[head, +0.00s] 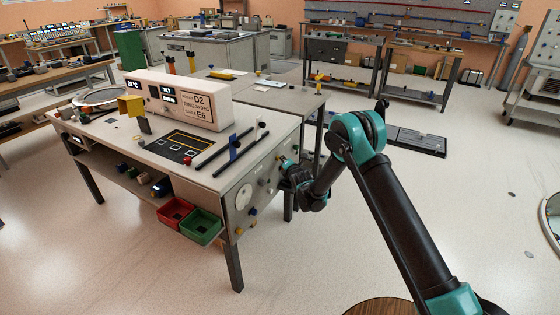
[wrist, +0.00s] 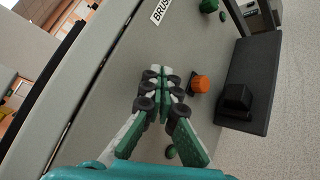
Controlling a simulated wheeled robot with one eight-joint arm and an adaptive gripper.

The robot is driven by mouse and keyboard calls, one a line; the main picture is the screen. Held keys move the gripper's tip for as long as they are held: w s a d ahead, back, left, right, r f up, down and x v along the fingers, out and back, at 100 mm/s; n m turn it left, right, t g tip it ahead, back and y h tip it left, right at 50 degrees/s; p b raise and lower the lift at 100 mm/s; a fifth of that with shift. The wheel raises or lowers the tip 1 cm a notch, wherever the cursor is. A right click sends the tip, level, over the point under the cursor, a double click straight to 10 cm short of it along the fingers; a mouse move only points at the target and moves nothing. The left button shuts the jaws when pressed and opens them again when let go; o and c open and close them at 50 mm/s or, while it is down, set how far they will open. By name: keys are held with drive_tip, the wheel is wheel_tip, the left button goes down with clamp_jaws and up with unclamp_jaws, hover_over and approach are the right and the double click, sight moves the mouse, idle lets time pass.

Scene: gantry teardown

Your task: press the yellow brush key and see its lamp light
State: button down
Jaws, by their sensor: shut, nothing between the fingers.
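My gripper (wrist: 160,74) is shut and empty, its green fingers and dark rollers together over a grey panel. In the head view it is at the right side panel (head: 228,204) of the workbench; contact cannot be told. The wrist view shows part of a label reading "BRUS" (wrist: 161,11) above the fingertips. An orange cap (wrist: 201,84) stands on the panel just right of the fingertips. No clearly yellow key shows in the wrist view; the fingers may hide it. I cannot tell which part is the brush lamp, or whether it is lit.
A black box-like part (wrist: 250,77) sticks out right of the orange cap. A red bin (head: 174,213) and a green bin (head: 202,225) sit under the bench top. The floor at right is mostly free.

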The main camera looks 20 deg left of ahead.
idle(0.3)
drive_tip(key=shift+d, duration=0.6)
drive_tip(key=d, duration=0.6)
drive_tip(key=shift+s, duration=0.3)
idle(0.6)
